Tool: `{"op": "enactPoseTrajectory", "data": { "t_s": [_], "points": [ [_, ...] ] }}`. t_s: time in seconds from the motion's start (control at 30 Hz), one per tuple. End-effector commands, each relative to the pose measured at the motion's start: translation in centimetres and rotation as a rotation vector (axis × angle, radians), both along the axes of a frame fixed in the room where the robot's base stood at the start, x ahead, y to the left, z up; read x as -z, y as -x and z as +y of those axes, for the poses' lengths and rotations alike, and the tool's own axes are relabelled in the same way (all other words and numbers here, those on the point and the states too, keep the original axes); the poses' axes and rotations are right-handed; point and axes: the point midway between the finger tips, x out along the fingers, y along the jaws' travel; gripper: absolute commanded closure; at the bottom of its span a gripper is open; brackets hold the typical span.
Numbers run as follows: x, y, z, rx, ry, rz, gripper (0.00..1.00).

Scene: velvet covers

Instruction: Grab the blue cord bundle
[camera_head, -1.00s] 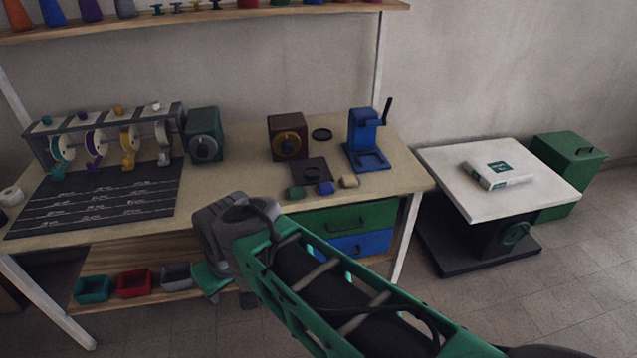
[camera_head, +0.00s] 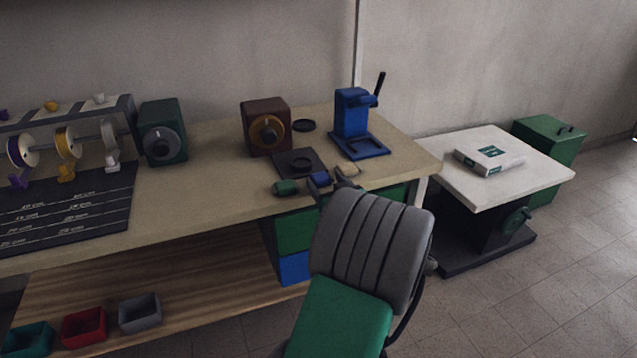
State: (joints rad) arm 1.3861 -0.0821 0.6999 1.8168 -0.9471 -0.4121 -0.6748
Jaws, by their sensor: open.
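The blue cord bundle (camera_head: 319,178) is a small dark blue lump near the front edge of the workbench. It lies between a green bundle (camera_head: 285,188) and a beige bundle (camera_head: 346,168). My gripper (camera_head: 329,186) is at the bench's front edge, its dark fingers open and pointing at the blue bundle. The fingers look close to the blue bundle from the near side, but I cannot tell if they touch it. My grey wrist hides part of the bench edge and drawers.
A dark square plate (camera_head: 299,163) lies just behind the bundles. A blue stand with a lever (camera_head: 352,112) and a brown box with a dial (camera_head: 265,127) stand farther back. A white-topped table (camera_head: 483,192) is at the right.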

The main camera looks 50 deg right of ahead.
Motion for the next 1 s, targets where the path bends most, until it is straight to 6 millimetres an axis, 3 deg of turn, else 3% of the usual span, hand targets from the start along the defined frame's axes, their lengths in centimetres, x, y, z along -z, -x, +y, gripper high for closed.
{"op": "enactPoseTrajectory", "data": {
  "t_s": [0.2,0.47,1.0],
  "points": [
    [0.7,-3.4,-1.7,-0.003,-0.001,0.001,0.3],
    [0.8,-3.8,-2.2,0.001,-0.003,0.001,0.3],
    [0.8,-3.8,-2.2,0.001,-0.002,0.002,0.73]
  ]
}}
